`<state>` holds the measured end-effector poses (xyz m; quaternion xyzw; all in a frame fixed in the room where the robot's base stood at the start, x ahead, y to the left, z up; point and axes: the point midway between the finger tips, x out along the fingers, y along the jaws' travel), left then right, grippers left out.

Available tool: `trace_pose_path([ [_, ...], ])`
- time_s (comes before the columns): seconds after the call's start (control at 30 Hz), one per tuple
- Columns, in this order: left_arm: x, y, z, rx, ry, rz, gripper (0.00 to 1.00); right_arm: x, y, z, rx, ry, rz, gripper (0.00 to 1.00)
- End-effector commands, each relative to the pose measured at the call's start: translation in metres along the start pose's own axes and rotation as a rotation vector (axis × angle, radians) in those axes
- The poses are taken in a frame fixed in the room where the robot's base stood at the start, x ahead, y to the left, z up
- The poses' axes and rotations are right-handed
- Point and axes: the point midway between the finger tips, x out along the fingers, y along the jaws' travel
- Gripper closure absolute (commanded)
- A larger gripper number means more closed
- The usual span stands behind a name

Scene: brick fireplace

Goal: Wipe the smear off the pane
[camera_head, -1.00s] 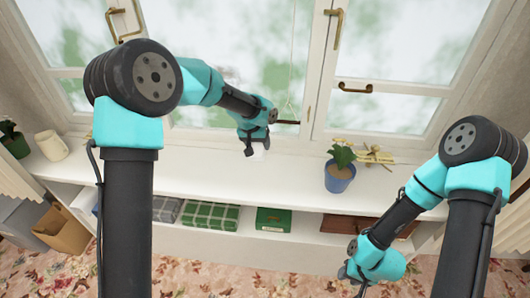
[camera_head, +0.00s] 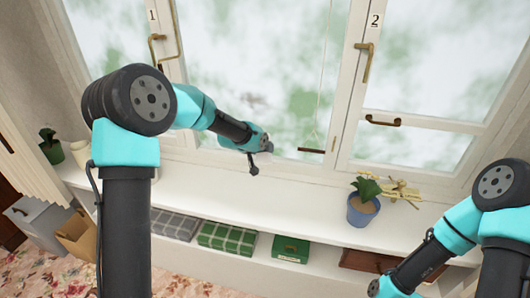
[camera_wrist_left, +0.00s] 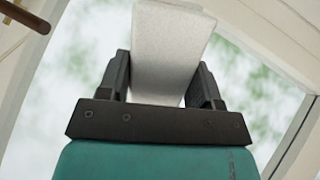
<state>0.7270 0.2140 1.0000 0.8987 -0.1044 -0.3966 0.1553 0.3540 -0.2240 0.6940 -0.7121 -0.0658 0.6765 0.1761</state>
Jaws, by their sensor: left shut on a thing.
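My left gripper (camera_wrist_left: 162,80) is shut on a white block (camera_wrist_left: 168,45), which fills the space between its fingers in the left wrist view. In the head view the same gripper (camera_head: 262,148) is at the bottom of the middle window pane (camera_head: 270,60), above the sill; its fingers and the block are mostly hidden there. I cannot tell whether the block touches the glass. A small faint dark smudge (camera_head: 255,99) shows on the middle pane, above and slightly left of the gripper. My right arm is low at the right, its gripper cut off by the lower edge.
A pull cord ends in a dark handle (camera_head: 311,151) right of my left gripper. A blue flowerpot (camera_head: 361,210) stands on the white sill (camera_head: 285,190), beside a yellowish ornament (camera_head: 402,192). Brass latches (camera_head: 365,60) stick out from the frames. Folded cloths (camera_head: 228,237) and a green box (camera_head: 291,248) fill the shelf below.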

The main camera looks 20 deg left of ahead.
Motion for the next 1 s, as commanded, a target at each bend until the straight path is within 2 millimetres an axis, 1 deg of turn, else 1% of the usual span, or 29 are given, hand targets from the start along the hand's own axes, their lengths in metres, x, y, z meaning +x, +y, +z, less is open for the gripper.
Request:
trace_pose_path([
  [0.27,-0.013,-0.023,-0.021,-0.03,0.144,0.018,0.6,0.0,0.0,0.0,0.0,0.0,0.0,0.59],
  [0.37,-0.02,-0.035,-0.033,-0.044,0.22,0.023,0.6,0.0,0.0,0.0,0.0,0.0,0.0,0.59],
  [0.47,-0.033,-0.052,-0.048,-0.061,0.319,0.025,0.6,0.0,0.0,0.0,0.0,0.0,0.0,0.59],
  [0.6,-0.061,-0.086,-0.074,-0.091,0.495,0.013,0.6,0.0,0.0,0.0,0.0,0.0,0.0,0.59],
  [0.73,-0.088,-0.113,-0.092,-0.109,0.617,-0.01,0.6,0.0,0.0,0.0,0.0,0.0,0.0,0.59],
  [0.8,-0.099,-0.122,-0.098,-0.115,0.659,-0.021,0.6,0.0,0.0,0.0,0.0,0.0,0.0,0.59],
  [0.9,-0.108,-0.131,-0.103,-0.12,0.695,-0.032,0.6,0.0,0.0,0.0,0.0,0.0,0.0,0.59],
  [1.0,-0.112,-0.134,-0.105,-0.122,0.709,-0.037,0.6,0.0,0.0,0.0,0.0,0.0,0.0,0.59],
])
